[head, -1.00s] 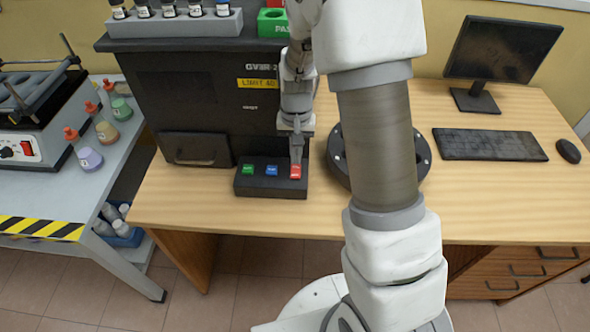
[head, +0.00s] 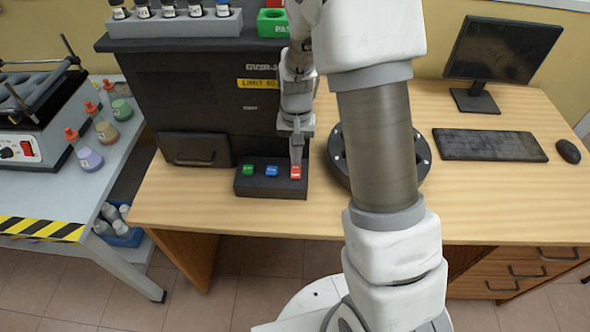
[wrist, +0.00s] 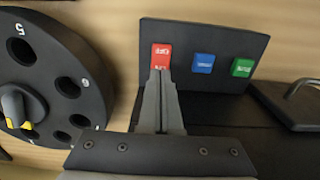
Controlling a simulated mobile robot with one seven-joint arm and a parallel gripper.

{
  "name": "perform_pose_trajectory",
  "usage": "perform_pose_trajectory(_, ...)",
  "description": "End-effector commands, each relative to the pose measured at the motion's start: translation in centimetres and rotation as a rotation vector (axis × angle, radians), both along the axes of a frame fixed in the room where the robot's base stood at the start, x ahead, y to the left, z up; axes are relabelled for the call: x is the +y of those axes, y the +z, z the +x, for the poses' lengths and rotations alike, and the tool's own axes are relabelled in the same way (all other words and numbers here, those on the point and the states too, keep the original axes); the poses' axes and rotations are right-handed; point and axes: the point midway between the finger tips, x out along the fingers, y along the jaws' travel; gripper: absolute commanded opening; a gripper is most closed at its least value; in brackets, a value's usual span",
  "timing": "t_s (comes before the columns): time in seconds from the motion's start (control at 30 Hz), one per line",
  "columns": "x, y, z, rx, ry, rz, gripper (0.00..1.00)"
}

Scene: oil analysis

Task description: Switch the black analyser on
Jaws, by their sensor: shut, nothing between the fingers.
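The black analyser (head: 190,100) stands on the wooden desk, with a yellow label on its front. A black button panel (head: 270,187) projects at its foot with a green button (head: 248,170), a blue button (head: 271,170) and a red button (head: 295,172). In the wrist view the red button (wrist: 161,57) reads "OFF"; the blue (wrist: 203,64) and green (wrist: 242,67) buttons are beside it, their lettering hard to read. My gripper (head: 296,161) is shut and empty, pointing down with its tips at the red button. In the wrist view the fingertips (wrist: 160,76) overlap that button's edge; whether they touch is unclear.
A round black numbered carousel (wrist: 60,75) stands right beside the panel, partly behind my arm in the head view. A rack of vials (head: 175,24) and a green bin (head: 272,22) sit on the analyser. A keyboard (head: 488,145) lies farther right. The front desk strip is clear.

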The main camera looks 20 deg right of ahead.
Motion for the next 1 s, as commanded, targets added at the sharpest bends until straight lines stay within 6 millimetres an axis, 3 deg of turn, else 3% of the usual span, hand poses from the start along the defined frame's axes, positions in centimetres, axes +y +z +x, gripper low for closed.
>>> perform_pose_trajectory(1.0, 0.00, -0.75, 0.00, 0.000, 0.000, 0.000, 0.00)
